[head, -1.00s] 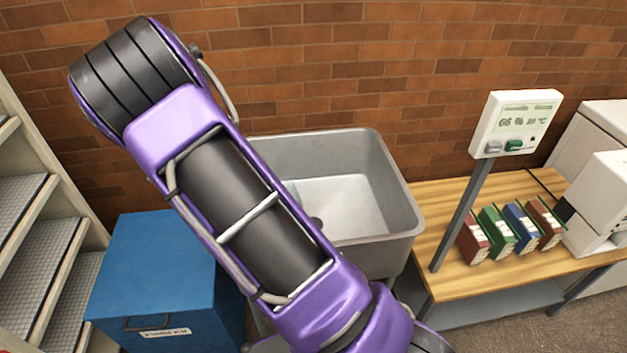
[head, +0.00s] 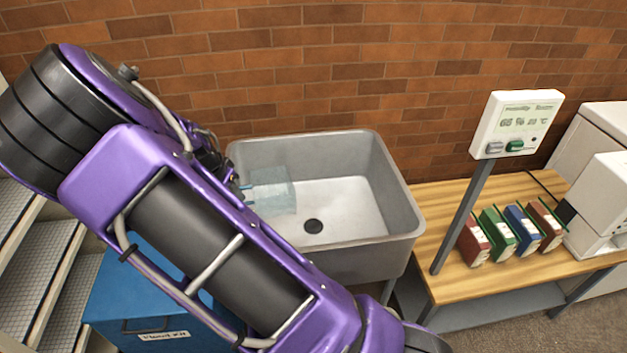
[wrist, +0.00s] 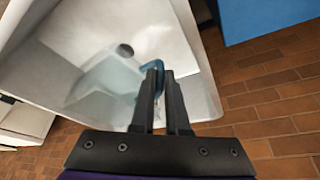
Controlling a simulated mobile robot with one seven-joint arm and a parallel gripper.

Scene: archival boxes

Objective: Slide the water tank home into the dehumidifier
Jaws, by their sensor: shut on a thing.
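The water tank (head: 270,191) is a clear, pale blue box at the left side of the grey sink basin in the head view. In the wrist view the tank (wrist: 108,85) lies past my fingertips, over the basin. My gripper (wrist: 160,75) is shut on the tank's blue handle. In the head view my arm hides most of the gripper. The dehumidifier is probably the white machine (head: 600,195) at the right end of the wooden bench; its tank opening is not clear from here.
The grey sink (head: 400,205) has a dark drain. A blue box (head: 125,300) stands left of it. The wooden bench (head: 440,205) holds several binders (head: 505,232) and a white display panel (head: 517,124) on a post.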

